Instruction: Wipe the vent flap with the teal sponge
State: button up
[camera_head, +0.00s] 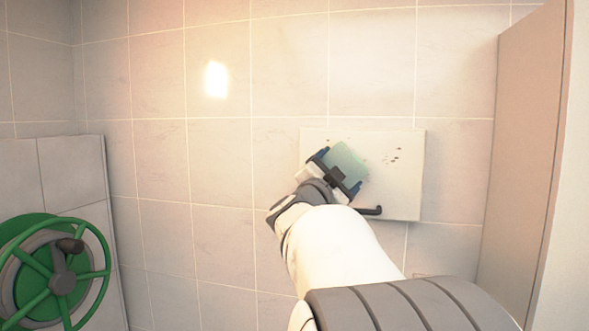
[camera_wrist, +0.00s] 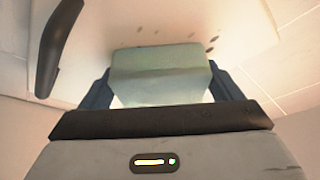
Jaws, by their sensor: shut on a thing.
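The teal sponge (camera_head: 346,163) is held between the fingers of my gripper (camera_head: 335,174), in front of the vent flap. It also shows in the wrist view (camera_wrist: 160,72) between the two dark fingers of my gripper (camera_wrist: 160,85). The vent flap (camera_head: 405,185) is a pale rectangular panel on the tiled wall, and it fills the upper part of the wrist view (camera_wrist: 235,22). Dark specks lie on it to the right of the sponge, and a few above it. A dark handle (camera_head: 368,210) is at its lower edge. I cannot tell whether the sponge touches the flap.
A green hand wheel (camera_head: 60,282) with a brown knob stands out at the lower left, by a tiled ledge (camera_head: 75,180). A beige partition (camera_head: 525,150) rises right of the flap. The tiled wall (camera_head: 220,160) left of the flap is bare.

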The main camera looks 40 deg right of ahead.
aim_at(360, 167)
jog(key=w+a+r+p, duration=0.1)
jog(key=w+a+p, duration=0.1)
jog(key=w+a, duration=0.25)
jog(key=shift+s+d+b, duration=1.7)
jog(key=shift+s+d, duration=0.8)
jog(key=shift+s, duration=0.25)
jog(key=shift+s+d+b, duration=1.65)
jog(key=shift+s+d, duration=0.85)
jog(key=shift+s, duration=0.2)
jog(key=shift+s+d+b, duration=1.25)
jog(key=shift+s+d, duration=0.15)
jog(key=shift+s, duration=0.15)
jog(key=shift+s+d+r, duration=0.1)
jog(key=shift+s+d, duration=0.05)
jog(key=shift+s, duration=0.1)
jog(key=shift+w+a+r+p, duration=0.1)
jog(key=shift+w+a+p, duration=0.65)
jog(key=shift+w+p, duration=0.2)
jog(key=shift+w+a+p, duration=1.45)
jog(key=shift+w+a, duration=0.5)
jog(key=shift+w, duration=0.25)
jog(key=w+a+p, duration=0.3)
jog(key=w+a, duration=0.4)
jog(key=w, duration=0.2)
jog(key=shift+a, duration=0.3)
